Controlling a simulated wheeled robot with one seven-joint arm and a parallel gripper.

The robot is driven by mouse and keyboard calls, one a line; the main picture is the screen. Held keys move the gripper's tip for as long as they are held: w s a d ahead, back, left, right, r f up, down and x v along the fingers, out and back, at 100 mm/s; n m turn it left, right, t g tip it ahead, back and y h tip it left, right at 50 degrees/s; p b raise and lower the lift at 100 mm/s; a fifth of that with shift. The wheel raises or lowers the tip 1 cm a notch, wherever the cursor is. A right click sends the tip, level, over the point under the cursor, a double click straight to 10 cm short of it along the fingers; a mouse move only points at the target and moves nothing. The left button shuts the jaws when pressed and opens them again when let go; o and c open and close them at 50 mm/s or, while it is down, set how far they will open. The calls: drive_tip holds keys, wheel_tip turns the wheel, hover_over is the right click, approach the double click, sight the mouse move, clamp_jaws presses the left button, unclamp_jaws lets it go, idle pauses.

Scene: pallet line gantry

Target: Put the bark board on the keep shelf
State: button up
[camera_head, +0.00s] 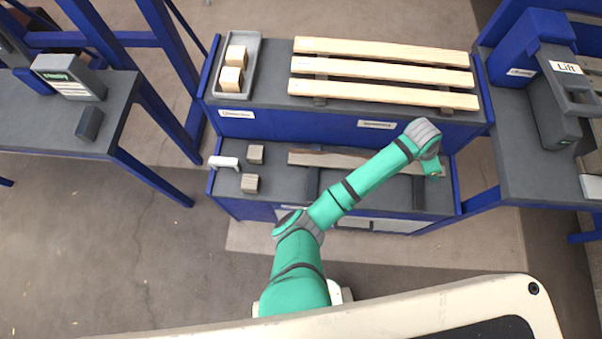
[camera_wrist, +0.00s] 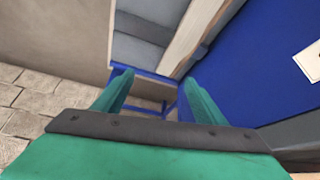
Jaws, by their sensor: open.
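A board with a dark, uneven edge (camera_head: 318,159), which looks like the bark board, lies flat on the grey lower level of the blue rack; my arm hides part of its right side. A pale plank (camera_wrist: 200,36), probably the same board, runs diagonally in the wrist view. My gripper (camera_wrist: 157,97) is open, with nothing between its fingers. I cannot tell which shelf is the keep shelf, since the labels are too small to read.
Three pale slats (camera_head: 380,72) lie across the rack's upper level, beside a grey tray (camera_head: 254,62) of wooden blocks. Two small blocks (camera_head: 250,183) and a white item (camera_head: 224,162) sit at lower left. Side tables (camera_head: 50,130) and a lift unit (camera_head: 555,100) flank the rack.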

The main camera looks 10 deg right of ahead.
wheel_tip(320, 180, up, 5)
drive_tip(key=s+n+t+h, duration=0.2)
drive_tip(key=n+t+h, duration=0.2)
drive_tip(key=n+h, duration=0.25)
drive_tip(key=s+a+n+t+y, duration=0.3)
drive_tip(key=a+n, duration=0.1)
drive_tip(key=a, duration=0.8)
drive_tip(key=s+a+r+n+t+y, duration=0.1)
drive_tip(key=s+a+n+t+y, duration=0.25)
drive_tip(key=a, duration=0.75)
drive_tip(key=s+a+n+t+y, duration=0.3)
drive_tip(key=a+n, duration=0.2)
drive_tip(key=a, duration=0.7)
drive_tip(key=s+a+r+t+y, duration=0.1)
drive_tip(key=s+a+r, duration=0.3)
drive_tip(key=a, duration=0.2)
drive_tip(key=s+a+r+m+t+y, duration=0.1)
drive_tip(key=s+a+r, duration=0.3)
drive_tip(key=a, duration=0.2)
drive_tip(key=shift+r+y, duration=0.3)
